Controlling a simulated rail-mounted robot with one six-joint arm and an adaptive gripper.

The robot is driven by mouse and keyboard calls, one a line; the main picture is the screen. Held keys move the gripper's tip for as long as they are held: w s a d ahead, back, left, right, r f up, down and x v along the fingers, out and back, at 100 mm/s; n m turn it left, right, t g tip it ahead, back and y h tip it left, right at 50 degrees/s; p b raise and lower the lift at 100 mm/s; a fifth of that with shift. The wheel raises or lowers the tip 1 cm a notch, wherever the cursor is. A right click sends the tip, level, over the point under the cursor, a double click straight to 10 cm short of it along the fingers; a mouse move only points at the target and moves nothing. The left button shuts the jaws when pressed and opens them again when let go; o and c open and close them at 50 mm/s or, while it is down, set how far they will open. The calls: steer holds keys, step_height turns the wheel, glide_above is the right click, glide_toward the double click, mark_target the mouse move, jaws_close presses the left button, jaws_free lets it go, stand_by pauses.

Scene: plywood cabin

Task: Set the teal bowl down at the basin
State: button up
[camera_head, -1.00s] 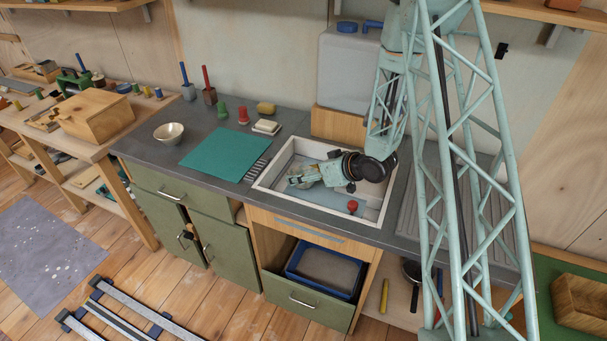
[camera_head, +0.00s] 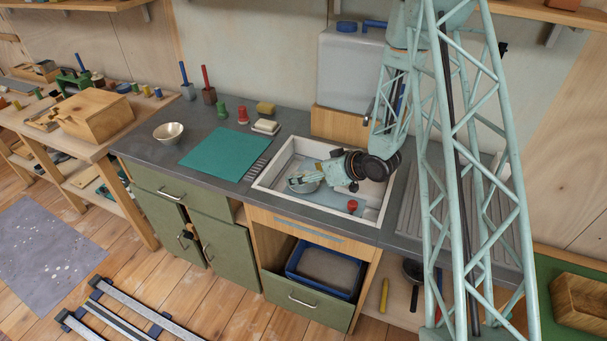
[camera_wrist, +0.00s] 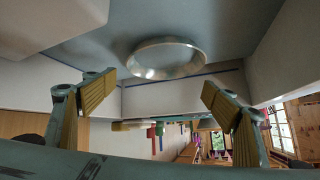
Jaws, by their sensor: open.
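A small pale grey-teal bowl (camera_head: 304,185) is in the white-rimmed basin (camera_head: 262,184), toward its left side. In the wrist view the bowl (camera_wrist: 166,60) shows as a round rim against the blue-grey basin floor (camera_wrist: 225,25). My gripper (camera_head: 318,173) is low in the basin, just to the right of the bowl and partly overlapping it in the head view. In the wrist view my gripper (camera_wrist: 160,95) has its two yellow-padded fingers wide apart, with nothing between the pads. The bowl appears beyond the fingertips, apart from them.
A red knob (camera_head: 352,206) is at the basin's front right. A cream bowl (camera_head: 168,132), a teal mat (camera_head: 222,153), and red and green pieces stand on the counter to the left. A white tank (camera_head: 350,70) stands behind the basin. The drawer (camera_head: 306,298) below is open.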

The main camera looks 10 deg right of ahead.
steer(key=v, duration=1)
steer(key=shift+s+d+r, duration=0.15)
steer(key=shift+s+r, duration=0.05)
steer(key=shift+r, duration=0.15)
stand_by(0.7)
